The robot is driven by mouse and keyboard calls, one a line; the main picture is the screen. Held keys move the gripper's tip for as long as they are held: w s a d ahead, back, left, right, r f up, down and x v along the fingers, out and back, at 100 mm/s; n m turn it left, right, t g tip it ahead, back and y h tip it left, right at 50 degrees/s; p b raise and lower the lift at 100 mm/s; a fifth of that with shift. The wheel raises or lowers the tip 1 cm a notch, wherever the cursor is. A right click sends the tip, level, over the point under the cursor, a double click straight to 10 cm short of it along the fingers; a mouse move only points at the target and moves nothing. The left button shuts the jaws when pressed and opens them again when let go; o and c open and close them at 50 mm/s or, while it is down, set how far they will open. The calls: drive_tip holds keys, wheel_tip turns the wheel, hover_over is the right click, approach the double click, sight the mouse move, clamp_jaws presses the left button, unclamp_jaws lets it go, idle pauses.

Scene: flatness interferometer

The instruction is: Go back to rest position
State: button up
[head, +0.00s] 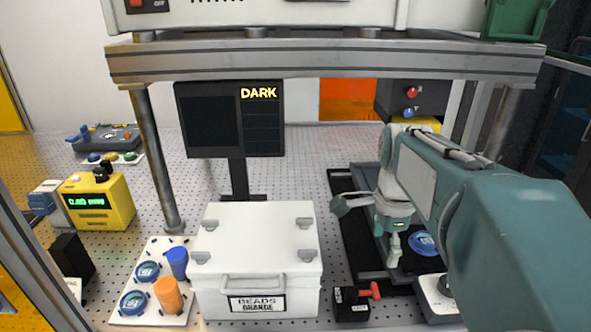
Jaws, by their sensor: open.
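My gripper (368,228) hangs at the end of my teal arm in the right half of the head view. Its fingers are spread wide, one out to the left and one pointing down, with nothing seen between them. It is above or in front of a black rail stage (345,235), left of a blue round disc (423,243) there. I cannot tell its exact height. My forearm hides part of the stage's right side.
A white lidded box (255,240) stands front centre. Left of it is a white tray (143,317) with blue and orange cylinders and discs. A metal shelf beam (320,64) crosses above. A screen reading DARK (230,120) and a yellow meter (100,205) stand behind.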

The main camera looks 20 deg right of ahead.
drive_tip(key=s+a+f+n+t, duration=0.1)
drive_tip(key=s+a+n+t, duration=0.1)
drive_tip(key=a+n, duration=0.5)
drive_tip(key=s+a+f+n+t, duration=0.1)
drive_tip(key=s+a+n+t, duration=0.2)
drive_tip(key=n, duration=1)
drive_tip(key=s+a, duration=0.2)
drive_tip(key=a, duration=0.2)
drive_tip(key=shift+f+n+t, duration=0.15)
drive_tip(key=shift+n+t, duration=0.15)
drive_tip(key=shift+n, duration=0.1)
drive_tip(key=shift+s+d, duration=0.1)
drive_tip(key=shift+d, duration=0.05)
